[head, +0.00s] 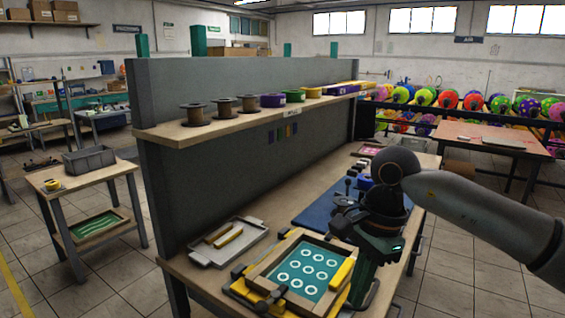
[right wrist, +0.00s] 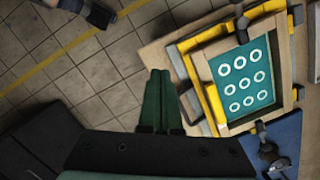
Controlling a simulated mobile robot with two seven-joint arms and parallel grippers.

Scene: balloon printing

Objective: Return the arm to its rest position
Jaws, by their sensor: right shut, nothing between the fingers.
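My right arm (head: 480,215) reaches in from the right in the head view. Its gripper (head: 358,298) points down at the front right edge of the workbench (head: 187,268), beside the framed printing screen. In the right wrist view the two green fingers (right wrist: 160,98) are together with nothing between them, over the floor and next to the screen's wooden frame. The teal screen with white rings (head: 300,273) lies in its wooden frame on a yellow base; it also shows in the right wrist view (right wrist: 241,78). My left gripper is not in view.
A grey tray with yellow-edged tools (head: 243,257) lies left of the screen. A blue mat (head: 318,209) lies behind it. A tall grey panel (head: 200,105) with a shelf of spools (head: 250,103) backs the bench. A small side table (head: 120,168) stands left, with open floor between.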

